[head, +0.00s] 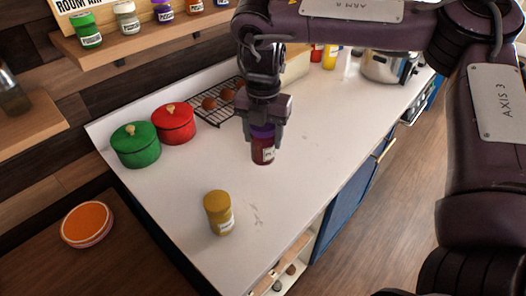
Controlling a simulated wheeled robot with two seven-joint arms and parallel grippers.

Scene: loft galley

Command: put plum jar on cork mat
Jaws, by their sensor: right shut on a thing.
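A jar with dark red contents, a purple lid and a white label, the plum jar (263,155), is upright below my right gripper (264,122). The gripper points down and is shut on the jar around its lid. The jar is over the middle of the white counter; I cannot tell if its base touches. No cork mat can be made out for certain. A round orange disc with a pale rim (87,222) lies on the dark wood at the lower left. My left gripper is not in view.
A yellow-lidded jar (219,213) stands on the white counter (185,185) nearer the front. A green pot (136,147), a red pot (174,124) and a black rack (213,112) line the back. A steel pot (383,66) is far right. Jars fill a wall shelf (135,46).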

